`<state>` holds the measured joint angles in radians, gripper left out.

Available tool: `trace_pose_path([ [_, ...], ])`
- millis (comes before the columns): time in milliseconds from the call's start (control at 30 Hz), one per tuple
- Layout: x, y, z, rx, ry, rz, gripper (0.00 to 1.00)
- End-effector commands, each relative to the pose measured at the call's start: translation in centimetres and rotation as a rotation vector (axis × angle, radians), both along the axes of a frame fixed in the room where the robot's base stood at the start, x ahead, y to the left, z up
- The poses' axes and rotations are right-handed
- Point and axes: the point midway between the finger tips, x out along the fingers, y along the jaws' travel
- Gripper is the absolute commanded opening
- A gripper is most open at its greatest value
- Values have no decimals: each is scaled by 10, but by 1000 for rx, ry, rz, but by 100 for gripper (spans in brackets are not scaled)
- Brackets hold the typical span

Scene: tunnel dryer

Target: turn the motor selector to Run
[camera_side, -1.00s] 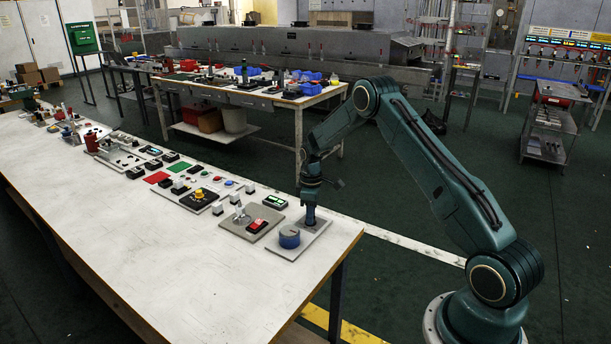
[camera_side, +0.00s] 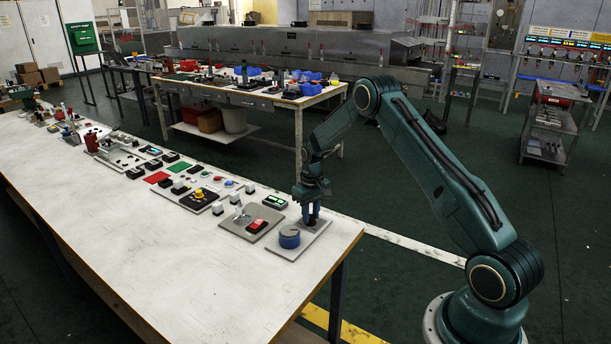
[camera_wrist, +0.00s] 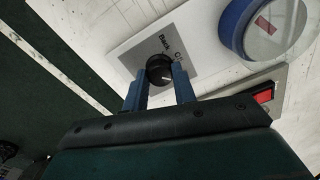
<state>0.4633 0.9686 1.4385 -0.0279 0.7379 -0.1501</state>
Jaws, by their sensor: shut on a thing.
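The motor selector (camera_wrist: 160,68) is a round black knob on a grey label patch on a pale plate. In the wrist view my gripper (camera_wrist: 160,88) has its two blue fingers on either side of the knob, shut on it. The label "Back" and a partly visible label that looks like "Off" show beyond the knob. A Run label is not visible. A pale mark shows on the knob, but I cannot tell clearly where it points. In the side view my gripper (camera_side: 311,220) points down at the plate, and its fingers hide the knob.
A blue round device (camera_side: 289,238) stands close beside the knob; it also shows in the wrist view (camera_wrist: 236,25). A red rocker switch (camera_side: 257,225) is on the neighbouring plate. Several other controls line the white bench (camera_side: 190,265). The bench's front part is clear.

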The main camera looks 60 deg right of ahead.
Motion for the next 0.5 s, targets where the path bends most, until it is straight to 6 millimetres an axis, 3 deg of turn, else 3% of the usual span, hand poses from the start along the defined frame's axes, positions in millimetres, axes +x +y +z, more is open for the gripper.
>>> trace_pose_path([
  [500, 0, 0, 1, 0, 0, -124, 4],
])
